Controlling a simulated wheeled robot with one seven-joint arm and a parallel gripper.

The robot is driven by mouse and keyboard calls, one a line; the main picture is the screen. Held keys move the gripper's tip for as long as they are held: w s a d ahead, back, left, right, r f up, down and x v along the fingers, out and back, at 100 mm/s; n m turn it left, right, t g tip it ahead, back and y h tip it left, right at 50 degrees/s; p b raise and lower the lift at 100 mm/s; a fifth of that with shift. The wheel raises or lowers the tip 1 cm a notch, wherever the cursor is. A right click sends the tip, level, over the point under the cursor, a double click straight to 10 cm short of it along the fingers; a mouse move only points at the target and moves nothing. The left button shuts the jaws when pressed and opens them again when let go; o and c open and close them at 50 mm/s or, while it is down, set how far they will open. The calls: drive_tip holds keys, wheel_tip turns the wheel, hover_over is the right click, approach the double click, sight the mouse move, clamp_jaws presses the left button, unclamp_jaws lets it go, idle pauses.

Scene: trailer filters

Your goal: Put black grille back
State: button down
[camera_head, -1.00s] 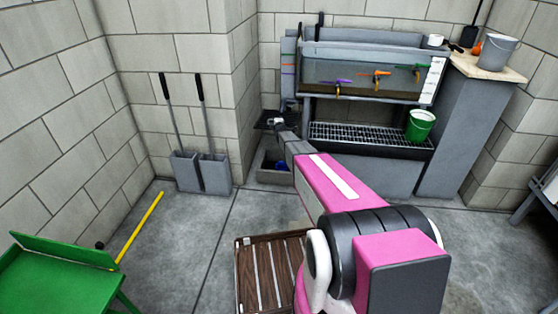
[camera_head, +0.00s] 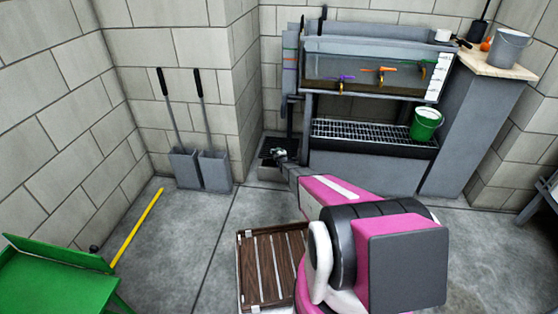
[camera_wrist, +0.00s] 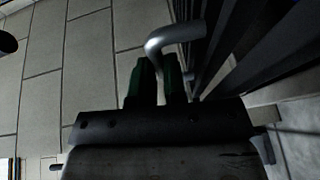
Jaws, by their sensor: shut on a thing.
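The black grille (camera_head: 274,142) is at the pit by the wall corner, left of the tank stand, with its near part behind my gripper. Dark bars of it fill the right of the wrist view (camera_wrist: 260,55). My gripper (camera_head: 279,155) is at the grille. In the wrist view its green fingers (camera_wrist: 158,78) are shut on a bent grey metal handle (camera_wrist: 176,36). The concrete pit (camera_head: 269,174) has its front wall in view under the grille; its inside is hidden. I cannot tell whether the grille rests flush on the rim.
The tank (camera_head: 370,76) with coloured taps and a grating (camera_head: 362,135) carrying a green bucket (camera_head: 425,124) stand right of the pit. Two grey long-handled scoops (camera_head: 200,171) lean on the wall to the left. A wooden slatted rack (camera_head: 265,268) lies nearer me.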

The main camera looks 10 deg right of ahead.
wheel_tip(320, 180, down, 6)
idle(0.5)
drive_tip(key=shift+f, duration=0.4)
drive_tip(key=c, duration=1.2)
unclamp_jaws()
